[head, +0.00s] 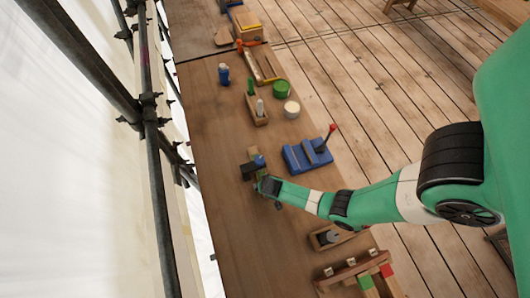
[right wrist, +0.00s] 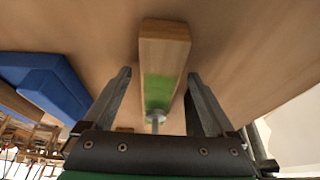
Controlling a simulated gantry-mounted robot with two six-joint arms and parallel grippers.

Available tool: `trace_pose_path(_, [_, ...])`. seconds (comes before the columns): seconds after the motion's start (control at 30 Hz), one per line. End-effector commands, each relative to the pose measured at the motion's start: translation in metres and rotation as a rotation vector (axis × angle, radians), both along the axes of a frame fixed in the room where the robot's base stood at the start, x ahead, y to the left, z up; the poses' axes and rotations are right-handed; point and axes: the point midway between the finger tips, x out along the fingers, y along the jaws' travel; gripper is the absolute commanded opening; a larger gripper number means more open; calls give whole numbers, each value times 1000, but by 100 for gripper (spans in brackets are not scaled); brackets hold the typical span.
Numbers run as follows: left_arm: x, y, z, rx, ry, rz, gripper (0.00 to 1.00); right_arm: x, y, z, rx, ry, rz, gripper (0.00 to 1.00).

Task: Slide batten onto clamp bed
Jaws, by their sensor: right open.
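In the right wrist view a pale wooden batten (right wrist: 165,50) with a green section (right wrist: 159,90) points away from me, with a grey metal pin at its near end. My right gripper (right wrist: 158,75) is open, with one finger on each side of the batten; I cannot tell whether either touches it. In the head view my right gripper (head: 268,187) is low over the bench, beside a small cluster of blocks that it partly hides. The blue clamp bed (head: 307,155) with a red-knobbed lever lies up and right of it. The clamp's blue body (right wrist: 45,85) also shows at left in the wrist view. My left gripper is out of view.
The wooden bench (head: 225,230) has bare room left of and below my gripper. A wooden holder (head: 257,110), green cup (head: 281,88) and white round piece (head: 291,109) stand farther up. A wooden rack (head: 352,271) with coloured blocks stands below. Scaffold poles line the left.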

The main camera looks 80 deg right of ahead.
Motion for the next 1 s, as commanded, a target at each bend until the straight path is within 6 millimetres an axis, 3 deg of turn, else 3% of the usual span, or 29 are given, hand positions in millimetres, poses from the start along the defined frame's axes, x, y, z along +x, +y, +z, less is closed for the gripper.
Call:
trace_pose_path(0.17, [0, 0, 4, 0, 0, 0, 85, -2, 2, 5, 0, 2, 1, 91])
trace_pose_path(0.27, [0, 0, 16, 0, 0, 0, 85, -3, 6, 20, 0, 0, 2, 91])
trace_pose_path(0.5, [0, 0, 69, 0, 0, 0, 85, -15, 21, 73, 0, 2, 4, 91])
trace_pose_path(0.7, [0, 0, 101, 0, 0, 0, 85, -22, 33, 102, 0, 1, 2, 91])
trace_pose_path(1.0, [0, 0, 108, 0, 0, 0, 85, -25, 37, 107, 0, 0, 0, 91])
